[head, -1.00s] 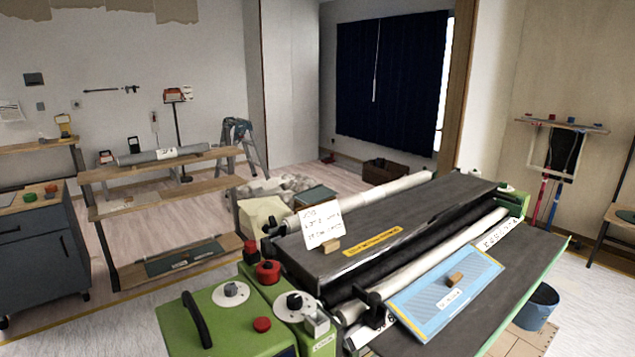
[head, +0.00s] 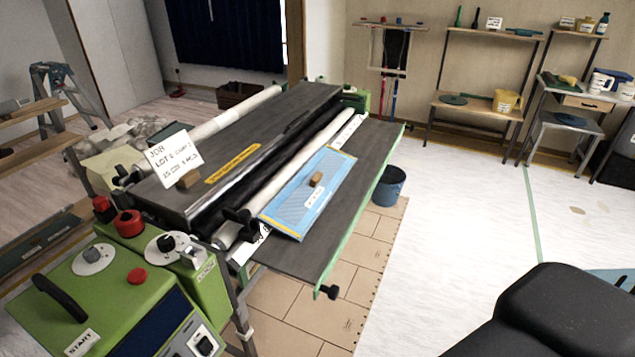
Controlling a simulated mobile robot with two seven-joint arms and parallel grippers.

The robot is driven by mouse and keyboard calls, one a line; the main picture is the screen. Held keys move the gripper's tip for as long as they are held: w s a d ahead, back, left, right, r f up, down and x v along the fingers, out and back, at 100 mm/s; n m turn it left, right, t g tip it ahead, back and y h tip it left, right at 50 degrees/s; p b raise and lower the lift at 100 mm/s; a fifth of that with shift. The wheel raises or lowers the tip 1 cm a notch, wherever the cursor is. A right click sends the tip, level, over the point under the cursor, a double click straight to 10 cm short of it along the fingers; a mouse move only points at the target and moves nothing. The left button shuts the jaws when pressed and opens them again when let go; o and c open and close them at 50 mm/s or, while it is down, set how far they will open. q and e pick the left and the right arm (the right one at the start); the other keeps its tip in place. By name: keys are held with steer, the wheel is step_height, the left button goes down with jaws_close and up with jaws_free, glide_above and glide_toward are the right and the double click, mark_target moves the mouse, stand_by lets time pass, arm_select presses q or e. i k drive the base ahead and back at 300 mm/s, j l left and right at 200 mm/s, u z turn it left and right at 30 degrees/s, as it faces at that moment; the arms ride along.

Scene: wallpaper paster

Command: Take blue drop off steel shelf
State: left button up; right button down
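A blue patterned sheet (head: 310,190) with yellow edging and a small white label lies on the front of the green pasting machine, partly over its dark grey front shelf (head: 345,225). It is the only large blue sheet I see. A small brown block (head: 316,179) sits on top of it. I cannot tell which surface is the steel shelf. Neither of my grippers is in view.
The machine's green control box (head: 110,290) stands at lower left. A blue bucket (head: 388,186) stands on the floor beyond the shelf. Wooden racks (head: 490,36) line the back wall. The pale floor at right is open. A dark rounded shape fills the lower right.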

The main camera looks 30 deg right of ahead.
mark_target(292, 212)
steer(key=l+z, duration=0.1)
steer(key=l, duration=0.35)
steer(key=i+l+z, duration=0.1)
steer(key=l, duration=0.35)
steer(key=i+l+z, duration=0.1)
steer(key=l, duration=0.35)
steer(key=i+l+z, duration=0.15)
steer(key=l, duration=0.25)
